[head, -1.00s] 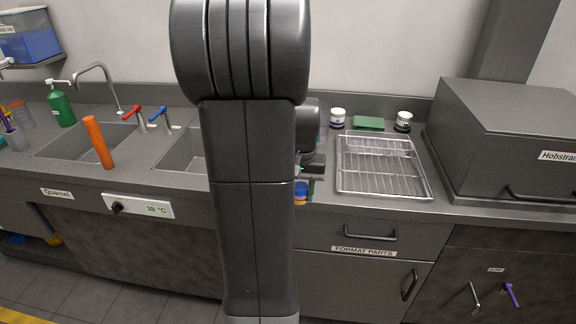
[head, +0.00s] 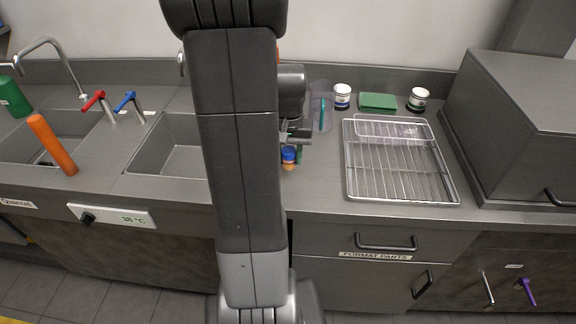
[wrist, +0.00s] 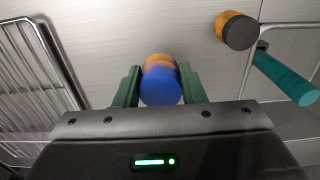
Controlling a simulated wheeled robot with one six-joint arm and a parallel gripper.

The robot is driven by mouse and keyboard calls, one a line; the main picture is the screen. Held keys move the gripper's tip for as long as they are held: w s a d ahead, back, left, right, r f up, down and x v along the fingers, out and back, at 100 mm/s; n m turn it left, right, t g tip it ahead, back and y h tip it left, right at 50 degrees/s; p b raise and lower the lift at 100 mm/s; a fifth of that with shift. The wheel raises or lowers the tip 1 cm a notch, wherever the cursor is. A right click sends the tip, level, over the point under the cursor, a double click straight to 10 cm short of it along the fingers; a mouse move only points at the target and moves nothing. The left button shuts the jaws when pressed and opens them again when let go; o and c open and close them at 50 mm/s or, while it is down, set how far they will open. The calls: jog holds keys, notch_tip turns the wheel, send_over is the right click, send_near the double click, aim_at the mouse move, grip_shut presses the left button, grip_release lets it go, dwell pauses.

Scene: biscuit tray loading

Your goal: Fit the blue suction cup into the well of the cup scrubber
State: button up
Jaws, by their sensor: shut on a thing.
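My gripper (wrist: 160,88) is shut on the blue suction cup (wrist: 161,87), with one green finger on each side. An orange part shows just beyond the blue in the wrist view, and below the blue suction cup (head: 288,153) in the head view. I cannot tell its height above the counter. A short orange piece with a dark end (wrist: 236,31) lies to the upper right in the wrist view, near a teal cylinder (wrist: 285,76). I cannot make out for certain which thing is the cup scrubber or see its well. My gripper (head: 294,140) is partly behind my arm.
A wire rack tray (head: 400,200) with a clear container (head: 390,129) lies to the right. Two jars (head: 342,97) (head: 419,99) and a green pad (head: 377,102) stand behind it.

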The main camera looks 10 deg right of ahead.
jog(key=shift+f, duration=2.85)
jog(key=shift+f, duration=0.15)
jog(key=o, duration=1)
jog(key=shift+c, duration=0.2)
